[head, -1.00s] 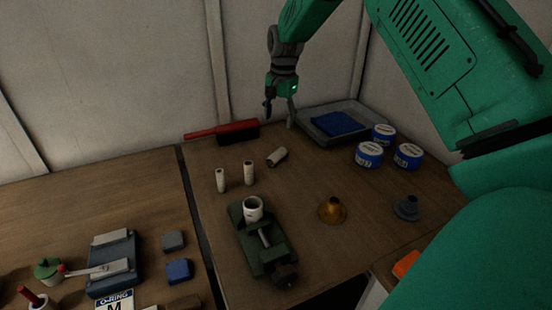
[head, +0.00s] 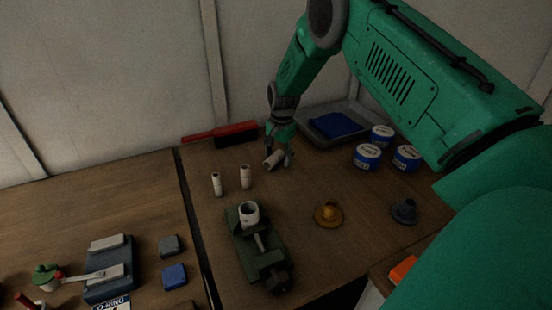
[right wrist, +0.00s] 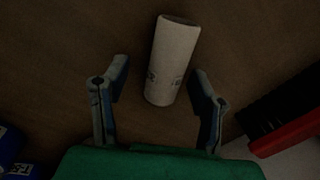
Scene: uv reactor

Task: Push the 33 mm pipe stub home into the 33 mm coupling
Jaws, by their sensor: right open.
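A pale pipe stub (head: 273,160) lies on its side on the bench below my right gripper (head: 277,152). In the right wrist view the stub (right wrist: 172,58) lies in front of and partly between the open fingers (right wrist: 160,80), with a gap on both sides. Its printed marking is too small to read. A white coupling (head: 249,212) sits upright in a green vise (head: 273,261), open end up. Two thinner pale stubs stand upright, one at the left (head: 216,184) and one beside it (head: 245,176). My left gripper is not in view.
A red-handled brush (head: 235,134) lies behind the stub. A grey tray with a blue cloth (head: 334,124) and several blue-white tins (head: 367,156) stand right. A brass funnel-like piece (head: 328,214) and a grey one (head: 404,211) stand right of the vise.

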